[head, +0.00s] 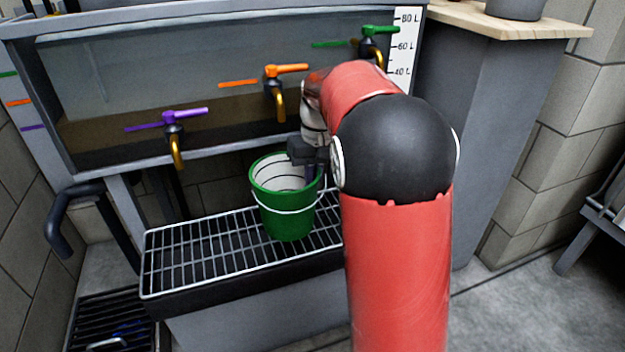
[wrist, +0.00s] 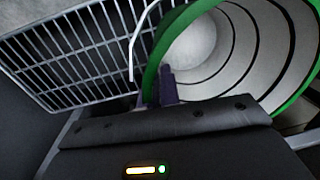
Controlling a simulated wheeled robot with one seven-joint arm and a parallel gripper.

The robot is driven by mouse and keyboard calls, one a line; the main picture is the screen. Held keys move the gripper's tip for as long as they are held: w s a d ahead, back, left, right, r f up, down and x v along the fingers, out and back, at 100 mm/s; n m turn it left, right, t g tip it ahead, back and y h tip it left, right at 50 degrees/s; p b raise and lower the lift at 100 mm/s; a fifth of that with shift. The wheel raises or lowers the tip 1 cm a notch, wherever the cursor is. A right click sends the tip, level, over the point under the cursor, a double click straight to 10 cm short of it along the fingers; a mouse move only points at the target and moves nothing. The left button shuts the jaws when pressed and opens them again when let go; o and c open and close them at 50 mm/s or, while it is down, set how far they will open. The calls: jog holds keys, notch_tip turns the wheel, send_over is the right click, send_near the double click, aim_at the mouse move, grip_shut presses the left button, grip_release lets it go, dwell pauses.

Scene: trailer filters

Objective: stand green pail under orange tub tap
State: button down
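The green pail (head: 287,218) is upright over the wire rack, its white inside with dark rings showing. I cannot tell whether its base touches the rack. Its mouth is below the orange tap (head: 276,90) on the tank, roughly in line with the spout in the head view. My gripper (head: 316,170) is at the pail's right rim, partly hidden by my arm. In the wrist view, my gripper's dark fingers (wrist: 158,88) are close together on either side of the rim of the green pail (wrist: 160,55), apparently shut on it.
The wire rack (head: 190,255) has free room left of the pail. A purple tap (head: 174,135) hangs to the left and a green tap (head: 373,42) to the right. A floor grate (head: 105,320) lies at lower left. A wooden shelf (head: 510,20) is at upper right.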

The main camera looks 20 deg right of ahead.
jog(key=shift+f, duration=0.15)
jog(key=c, duration=1.6)
grip_release()
jog(key=r+p, duration=0.1)
jog(key=r, duration=0.3)
jog(key=r+p, duration=0.1)
jog(key=r, duration=0.3)
jog(key=d+r+p, duration=0.1)
jog(key=r, duration=0.3)
jog(key=shift+r, duration=0.15)
jog(key=shift+s, duration=0.1)
